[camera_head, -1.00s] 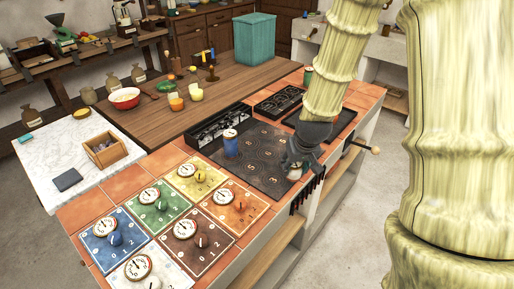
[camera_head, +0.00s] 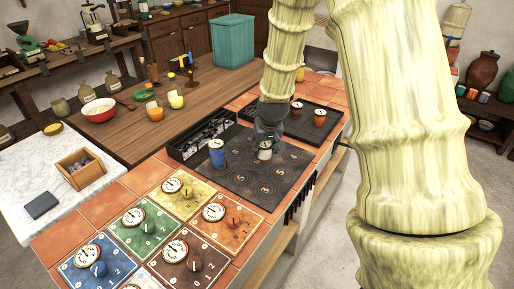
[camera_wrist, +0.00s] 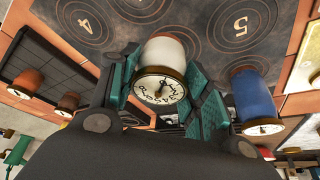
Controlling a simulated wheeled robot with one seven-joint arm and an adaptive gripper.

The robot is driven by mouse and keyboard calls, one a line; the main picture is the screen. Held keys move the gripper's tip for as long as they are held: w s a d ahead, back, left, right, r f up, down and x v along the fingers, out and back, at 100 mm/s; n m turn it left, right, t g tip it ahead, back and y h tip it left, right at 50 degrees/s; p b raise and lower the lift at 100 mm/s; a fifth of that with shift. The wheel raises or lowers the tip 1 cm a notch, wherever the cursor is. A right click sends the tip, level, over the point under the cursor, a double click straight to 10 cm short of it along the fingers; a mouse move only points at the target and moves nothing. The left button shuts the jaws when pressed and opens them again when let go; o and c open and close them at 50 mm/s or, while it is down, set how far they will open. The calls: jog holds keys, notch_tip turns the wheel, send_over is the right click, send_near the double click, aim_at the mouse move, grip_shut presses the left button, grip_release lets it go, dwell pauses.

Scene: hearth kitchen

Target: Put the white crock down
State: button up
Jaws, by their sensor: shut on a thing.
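The white crock (camera_head: 265,153) has a dial on its lid and shows at the dark plate (camera_head: 233,184) with numbered rings. It also shows in the wrist view (camera_wrist: 166,52), between the teal fingers of my gripper (camera_wrist: 168,92). My gripper (camera_head: 267,140) is shut on the crock from the far side in the head view. I cannot tell whether the crock's base touches the plate. The blue crock (camera_head: 217,155) stands to the left of the white one on the same plate, apart from it; it is also in the wrist view (camera_wrist: 252,97).
Two brown crocks (camera_head: 320,117) stand on a dark tray (camera_head: 306,127) behind to the right. A black burner grate (camera_head: 200,138) lies to the left. Coloured dial tiles (camera_head: 176,189) fill the near counter. The plate's near part is clear.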

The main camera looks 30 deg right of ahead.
jog(key=shift+w+a+f, duration=0.1)
jog(key=shift+w+a, duration=0.05)
jog(key=shift+w, duration=0.75)
jog(key=shift+w+a+f, duration=0.1)
jog(key=shift+w+a, duration=0.05)
jog(key=shift+w, duration=0.7)
jog(key=shift+w+f+p, duration=0.1)
jog(key=shift+f+p, duration=0.5)
jog(key=shift+f, duration=1.1)
jog(key=shift+f, duration=0.2)
jog(key=o, duration=1.3)
jog(key=shift+r, duration=0.1)
jog(key=shift+a+r, duration=0.1)
jog(key=shift+r, duration=0.4)
jog(key=v, duration=0.5)
jog(key=b+v, duration=0.1)
jog(key=v, duration=0.5)
jog(key=shift+s, duration=0.3)
